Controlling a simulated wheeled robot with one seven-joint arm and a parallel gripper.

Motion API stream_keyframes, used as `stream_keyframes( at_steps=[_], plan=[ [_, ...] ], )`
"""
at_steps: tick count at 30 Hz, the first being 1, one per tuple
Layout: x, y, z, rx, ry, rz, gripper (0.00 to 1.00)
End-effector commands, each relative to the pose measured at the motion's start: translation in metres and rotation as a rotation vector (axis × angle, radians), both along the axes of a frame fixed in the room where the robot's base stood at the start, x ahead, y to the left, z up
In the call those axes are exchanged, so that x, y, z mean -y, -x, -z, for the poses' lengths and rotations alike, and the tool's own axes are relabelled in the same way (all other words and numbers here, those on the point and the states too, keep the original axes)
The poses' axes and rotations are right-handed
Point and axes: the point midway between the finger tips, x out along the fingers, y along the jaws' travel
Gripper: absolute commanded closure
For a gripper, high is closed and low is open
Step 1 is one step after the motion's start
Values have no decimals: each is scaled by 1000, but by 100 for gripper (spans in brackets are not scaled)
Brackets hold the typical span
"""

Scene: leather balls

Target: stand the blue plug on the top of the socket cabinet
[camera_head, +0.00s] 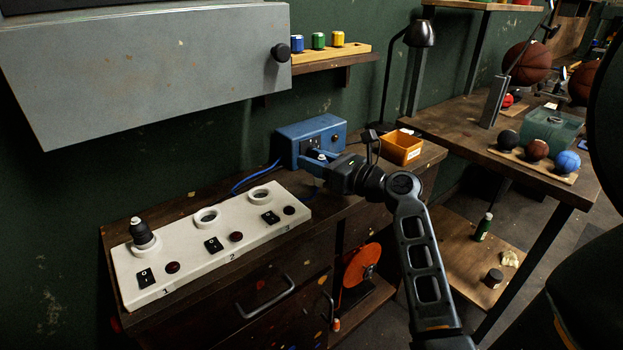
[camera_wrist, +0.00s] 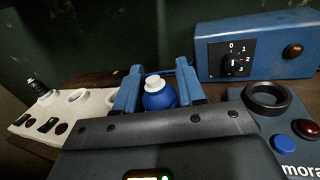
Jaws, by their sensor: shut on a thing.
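My gripper (camera_head: 317,160) is above the right part of a dark wooden cabinet, in front of a blue box. In the wrist view its two blue fingers (camera_wrist: 158,88) are shut on the blue plug (camera_wrist: 157,96), a rounded blue body with a white top. In the head view only a pale tip shows between the fingers. The plug's lower end is hidden, so I cannot tell whether it touches the wood. The wooden cabinet (camera_head: 350,206) carries a white socket board (camera_head: 180,255) with round sockets and switches. A black plug (camera_head: 141,234) stands in socket 1; the other sockets are empty.
The blue box (camera_head: 322,133) with a dial stands close behind my gripper, with a blue cable (camera_head: 258,175) to its left. An orange bin (camera_head: 402,148) stands to the right. A grey wall cabinet (camera_head: 150,65) hangs above the board. Bare wood shows right of the board.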

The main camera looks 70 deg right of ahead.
Motion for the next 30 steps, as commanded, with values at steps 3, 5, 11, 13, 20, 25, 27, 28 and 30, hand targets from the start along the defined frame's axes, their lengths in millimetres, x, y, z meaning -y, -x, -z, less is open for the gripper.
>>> stream_keyframes(
  at_steps=[3, 5, 11, 13, 20, 25, 27, 28, 30],
  plan=[
    [-5, -9, 5, 1, 1, 0, 88],
    [-5, -11, 8, 1, 1, 1, 88],
    [-6, -11, 35, -1, -3, 1, 88],
    [-6, -11, 43, 0, -1, 1, 88],
    [-5, -11, 47, 1, 1, 2, 88],
    [-5, -11, 48, 1, 1, 1, 88],
    [-6, -11, 50, 0, 1, 1, 88],
    [-6, -11, 50, 1, 1, 1, 58],
    [-6, -11, 50, 1, 1, 1, 51]
  ],
)
